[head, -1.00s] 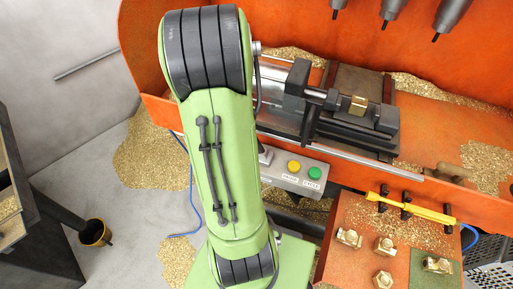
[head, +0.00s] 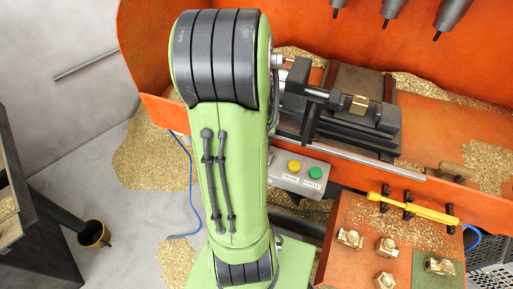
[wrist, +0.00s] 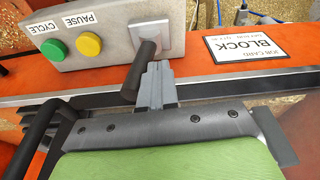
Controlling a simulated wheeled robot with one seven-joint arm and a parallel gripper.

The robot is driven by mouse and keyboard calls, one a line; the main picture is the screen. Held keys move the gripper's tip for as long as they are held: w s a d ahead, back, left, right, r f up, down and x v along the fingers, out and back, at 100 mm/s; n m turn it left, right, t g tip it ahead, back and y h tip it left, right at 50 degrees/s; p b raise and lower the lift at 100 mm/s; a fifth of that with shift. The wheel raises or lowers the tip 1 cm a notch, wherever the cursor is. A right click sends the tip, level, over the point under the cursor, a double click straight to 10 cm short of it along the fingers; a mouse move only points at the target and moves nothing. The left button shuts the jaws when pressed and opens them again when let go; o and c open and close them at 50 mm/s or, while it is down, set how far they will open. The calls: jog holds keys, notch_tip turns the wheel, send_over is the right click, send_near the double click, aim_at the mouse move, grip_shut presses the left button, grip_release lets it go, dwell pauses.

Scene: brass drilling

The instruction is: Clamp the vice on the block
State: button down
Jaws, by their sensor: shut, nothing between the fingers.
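The dark vice (head: 345,128) stands on the orange machine bed in the head view. A brass block (head: 358,103) sits in it, between dark jaw parts; I cannot tell whether both jaws touch it. My gripper is hidden behind my arm in the head view.
The control panel (head: 300,172) has a yellow PAUSE button (wrist: 88,44) and a green CYCLE button (wrist: 53,49). A BLOCK card (wrist: 262,45) lies on the orange ledge. A yellow-handled tool (head: 420,208) and several brass parts are on the orange side table (head: 345,215). Drills hang above.

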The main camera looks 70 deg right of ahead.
jog(key=shift+s, duration=0.35)
notch_tip(320, 180, up, 9)
jog(key=w+p, duration=0.1)
jog(key=p, duration=0.6)
jog(key=shift+w, duration=0.25)
jog(key=w+a+r+n+t, duration=0.2)
jog(key=w+a+r+n, duration=0.3)
jog(key=w+a, duration=0.35)
jog(key=w+a+r+n+t, duration=0.1)
jog(key=w+a+r+n, duration=0.15)
jog(key=a, duration=0.45)
jog(key=w+a+r+n+t, duration=0.1)
jog(key=a+r+n, duration=0.25)
jog(key=a, duration=0.35)
jog(key=s+a+n+y, duration=0.1)
jog(key=s+a+n, duration=0.1)
jog(key=a+n, duration=0.1)
jog(key=s+a+n+t+y, duration=0.1)
jog(key=s+a+n, duration=0.1)
jog(key=a, duration=0.4)
jog(key=shift+s+r+n+b, duration=0.25)
jog(key=shift+r+n+b, duration=0.2)
jog(key=shift+n, duration=0.25)
